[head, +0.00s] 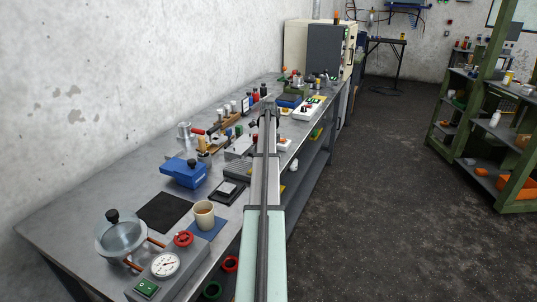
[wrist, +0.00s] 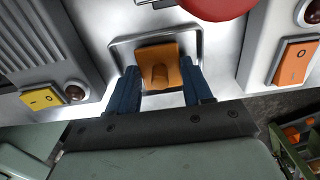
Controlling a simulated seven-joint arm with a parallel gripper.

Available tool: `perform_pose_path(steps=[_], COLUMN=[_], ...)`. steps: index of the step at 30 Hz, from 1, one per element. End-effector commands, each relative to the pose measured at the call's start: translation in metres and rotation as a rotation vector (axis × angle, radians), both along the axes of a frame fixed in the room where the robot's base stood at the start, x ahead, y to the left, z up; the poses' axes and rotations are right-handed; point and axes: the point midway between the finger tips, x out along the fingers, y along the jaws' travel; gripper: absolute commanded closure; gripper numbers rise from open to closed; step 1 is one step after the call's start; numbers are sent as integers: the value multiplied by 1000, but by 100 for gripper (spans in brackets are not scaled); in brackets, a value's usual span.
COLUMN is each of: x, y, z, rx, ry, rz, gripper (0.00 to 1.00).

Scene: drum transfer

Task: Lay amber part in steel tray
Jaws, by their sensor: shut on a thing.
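The amber part (wrist: 160,54), a flat orange piece with a rounded knob, is between the blue fingers of my gripper (wrist: 159,72) in the wrist view. My gripper is shut on it. The steel tray (wrist: 125,53) is a shallow metal tray with a raised rim, directly behind and around the part in that view. I cannot tell whether the part touches the tray floor or hangs just above it. In the head view my arm reaches along the bench, and my gripper (head: 267,108) is small at its far end. The part and tray cannot be made out there.
A red round object (wrist: 217,8) is close beyond the tray. Housings with a yellow switch (wrist: 41,98) and an orange switch (wrist: 293,62) stand left and right. The grey bench (head: 92,200) is crowded with several devices, including a blue box (head: 184,173) and a cup (head: 204,215).

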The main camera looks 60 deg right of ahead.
Motion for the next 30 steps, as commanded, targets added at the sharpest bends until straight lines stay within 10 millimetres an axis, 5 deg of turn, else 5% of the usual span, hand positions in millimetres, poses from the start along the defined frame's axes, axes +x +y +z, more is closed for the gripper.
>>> perform_pose_path(steps=[11, 12, 18, 30], x=[0, 0, 0, 0], y=[0, 0, 0, 0], z=[-4, -4, -4, 2], rx=[0, 0, 0, -1], ry=[0, 0, 0, 0], rz=[0, 0, 0, 0], gripper=[79, 49, 30, 25])
